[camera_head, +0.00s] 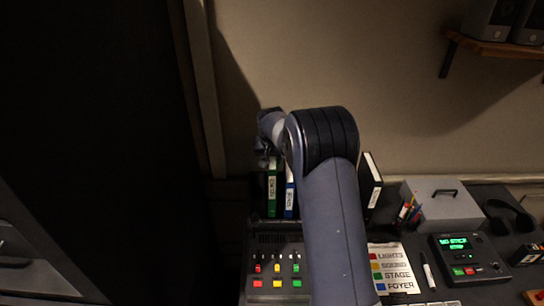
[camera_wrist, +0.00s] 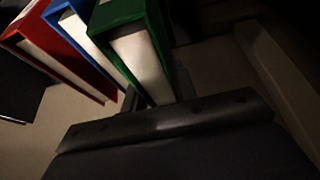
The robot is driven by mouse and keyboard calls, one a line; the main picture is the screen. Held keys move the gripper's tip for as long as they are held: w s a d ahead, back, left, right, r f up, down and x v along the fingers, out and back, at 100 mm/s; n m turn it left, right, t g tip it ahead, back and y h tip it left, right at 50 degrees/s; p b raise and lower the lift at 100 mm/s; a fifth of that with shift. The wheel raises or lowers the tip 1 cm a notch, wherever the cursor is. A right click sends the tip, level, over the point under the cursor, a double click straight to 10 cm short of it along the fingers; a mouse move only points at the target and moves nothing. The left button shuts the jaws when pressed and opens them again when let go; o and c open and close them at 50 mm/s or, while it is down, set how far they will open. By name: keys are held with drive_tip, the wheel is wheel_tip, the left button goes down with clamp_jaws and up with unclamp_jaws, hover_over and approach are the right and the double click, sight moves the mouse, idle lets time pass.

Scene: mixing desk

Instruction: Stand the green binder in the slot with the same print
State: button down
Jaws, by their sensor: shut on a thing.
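The green binder (camera_head: 272,192) stands upright at the back left of the desk, with a white label on its spine. My gripper (camera_head: 269,158) is above it, shut on its upper part. In the wrist view the green binder (camera_wrist: 124,14) reaches down between the dark fingers (camera_wrist: 158,92). The blue binder (camera_head: 289,196) stands close on its right. In the wrist view the blue binder (camera_wrist: 68,12) and a red binder (camera_wrist: 38,28) are beside the green one. My arm hides the red binder in the head view. I cannot make out the slots or their prints.
A black binder (camera_head: 370,182) leans right of my arm. A grey box (camera_head: 442,208), pens (camera_head: 408,212), headphones (camera_head: 510,216), a printed sheet (camera_head: 394,270) and a device with a green display (camera_head: 466,258) fill the right side. Coloured buttons (camera_head: 277,284) are in front of the binders.

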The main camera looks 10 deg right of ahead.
sight(272, 160)
drive_tip(key=shift+f+b, duration=1.2)
drive_tip(key=shift+f, duration=1.2)
drive_tip(key=shift+f+b, duration=0.25)
drive_tip(key=shift+b, duration=0.25)
drive_tip(key=c, duration=1)
unclamp_jaws()
drive_tip(key=shift+c, duration=0.2)
drive_tip(key=shift+s+f, duration=0.1)
drive_tip(key=b+v, duration=0.2)
drive_tip(key=v, duration=0.9)
drive_tip(key=shift+a, duration=0.1)
drive_tip(key=shift+f, duration=0.15)
